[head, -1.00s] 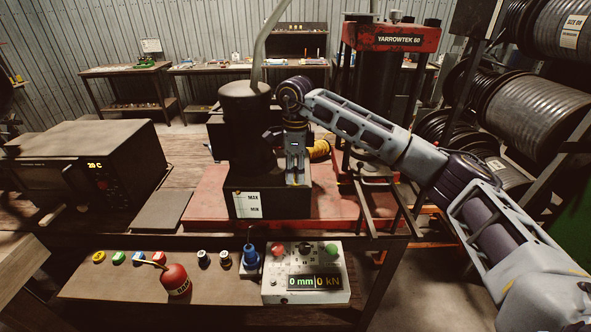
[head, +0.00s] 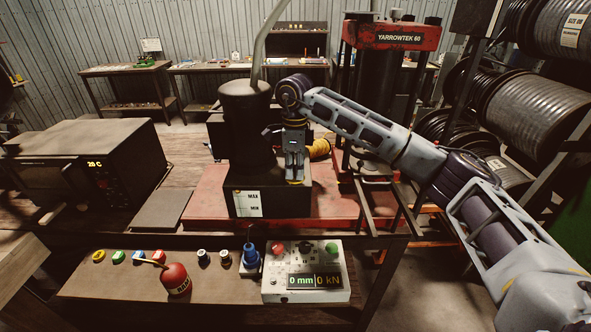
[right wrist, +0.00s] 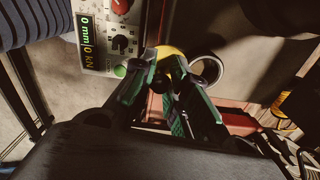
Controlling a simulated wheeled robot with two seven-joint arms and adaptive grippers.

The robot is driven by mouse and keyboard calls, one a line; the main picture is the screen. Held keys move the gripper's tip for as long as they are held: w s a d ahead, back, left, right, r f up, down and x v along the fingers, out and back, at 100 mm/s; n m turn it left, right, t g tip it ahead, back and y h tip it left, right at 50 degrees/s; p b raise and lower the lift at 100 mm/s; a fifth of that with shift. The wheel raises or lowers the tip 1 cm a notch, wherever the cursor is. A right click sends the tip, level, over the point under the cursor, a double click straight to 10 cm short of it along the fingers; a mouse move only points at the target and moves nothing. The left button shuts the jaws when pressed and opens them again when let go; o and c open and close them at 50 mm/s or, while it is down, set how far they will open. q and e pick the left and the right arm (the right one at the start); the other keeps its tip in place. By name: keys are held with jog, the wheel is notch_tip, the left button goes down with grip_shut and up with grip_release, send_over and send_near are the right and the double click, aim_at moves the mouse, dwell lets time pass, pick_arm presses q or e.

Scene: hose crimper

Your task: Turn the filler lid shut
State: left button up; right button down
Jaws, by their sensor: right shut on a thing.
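My right gripper (head: 295,178) points down over the front right of the black tank's top. The tank (head: 298,205) carries a white MAX/MIN gauge (head: 248,204) on its front. A yellow lid (head: 295,182) shows just under the fingertips. In the right wrist view the yellow lid (right wrist: 172,50) is between the fingertips (right wrist: 165,72), and the gripper is shut on it, hiding much of it. A pale ring (right wrist: 207,70) shows beside the lid; I cannot tell whether it is the filler opening. My left gripper is not in view.
A tall black cylinder (head: 246,120) stands close left of my gripper. A control box (head: 306,275) reading 0 mm and 0 kN, a red oil can (head: 175,278) and a blue-topped item (head: 250,257) are in front. The red press (head: 390,38) stands behind right.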

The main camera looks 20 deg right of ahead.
jog(key=m, duration=0.1)
jog(key=w+m+b, duration=0.1)
jog(key=m, duration=0.1)
jog(key=shift+a, duration=0.25)
jog(key=shift+w+a+m, duration=0.1)
jog(key=shift+w+m, duration=0.35)
jog(key=shift+m, duration=0.75)
jog(key=m, duration=0.1)
jog(key=w+m, duration=0.1)
jog(key=m, duration=0.1)
jog(key=m+b, duration=0.1)
jog(key=m, duration=0.1)
jog(key=shift+w, duration=0.35)
jog(key=m, duration=0.2)
jog(key=w+d+m, duration=0.1)
jog(key=m, duration=0.1)
jog(key=shift+w, duration=0.15)
jog(key=shift+w+d+m, duration=0.2)
jog(key=shift+m, duration=0.8)
jog(key=shift+w+d+m, duration=0.2)
jog(key=shift+m, duration=0.8)
jog(key=shift+r, duration=0.1)
jog(key=c, duration=1.3)
grip_release()
jog(key=shift+c, duration=0.2)
